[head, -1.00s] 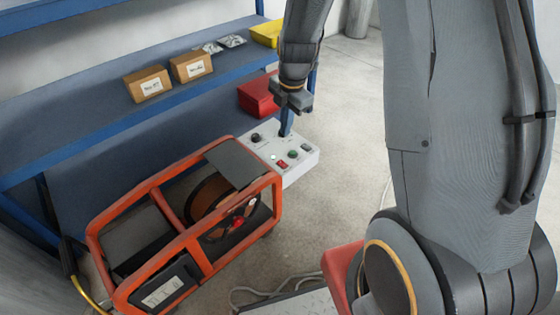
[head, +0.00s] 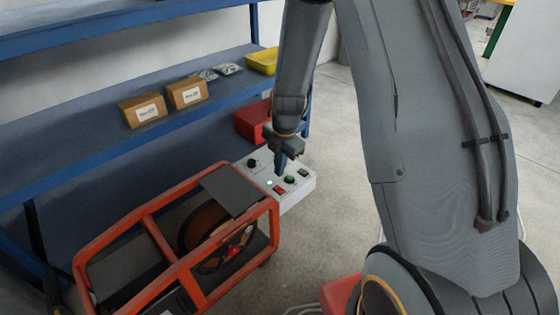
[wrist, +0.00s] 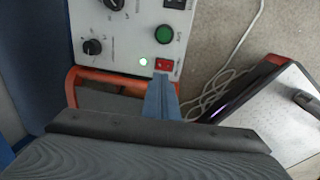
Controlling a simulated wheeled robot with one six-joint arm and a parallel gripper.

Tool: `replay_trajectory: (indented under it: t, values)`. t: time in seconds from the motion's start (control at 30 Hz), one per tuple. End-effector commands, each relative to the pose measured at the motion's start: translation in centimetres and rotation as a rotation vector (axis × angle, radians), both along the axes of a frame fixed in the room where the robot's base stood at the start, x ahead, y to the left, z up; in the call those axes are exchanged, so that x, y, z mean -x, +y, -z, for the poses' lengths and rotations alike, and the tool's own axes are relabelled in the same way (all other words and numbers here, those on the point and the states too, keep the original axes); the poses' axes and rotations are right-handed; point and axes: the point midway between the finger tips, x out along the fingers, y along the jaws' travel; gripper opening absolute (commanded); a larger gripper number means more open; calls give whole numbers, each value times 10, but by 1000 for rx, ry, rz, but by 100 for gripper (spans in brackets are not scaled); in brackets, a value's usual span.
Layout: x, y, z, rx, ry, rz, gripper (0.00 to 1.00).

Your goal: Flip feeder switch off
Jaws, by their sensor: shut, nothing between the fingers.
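The feeder's white control box (head: 297,199) sits at the end of the orange-framed wire feeder (head: 152,228). A small red rocker switch (head: 279,188) is on its top face, and it also shows in the wrist view (wrist: 163,64). A green lamp (wrist: 144,62) beside the switch is lit. My gripper (head: 281,167) points down over the panel, shut and empty. In the wrist view its blue fingertips (wrist: 160,86) are just below the red switch. I cannot tell whether they touch it or which way the rocker is tipped.
A green button (wrist: 164,34) and a black knob (wrist: 92,46) are close to the switch. A blue shelf rack (head: 110,140) with cardboard boxes (head: 143,109) and a red bin (head: 252,121) stands behind. Cables (wrist: 208,88) lie on the floor beside the box.

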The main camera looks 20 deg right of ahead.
Motion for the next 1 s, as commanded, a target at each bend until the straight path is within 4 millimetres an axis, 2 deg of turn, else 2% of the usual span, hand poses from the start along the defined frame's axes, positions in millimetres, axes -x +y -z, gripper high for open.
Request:
replay_trajectory:
  t: [0.03,0.2,0.4,1.0]
  values:
    - [-1,1,13,0,2,0,0]
    - [-5,2,43,0,1,0,0]
    - [-7,4,64,0,0,0,0]
    - [-10,5,76,0,-1,0,0]
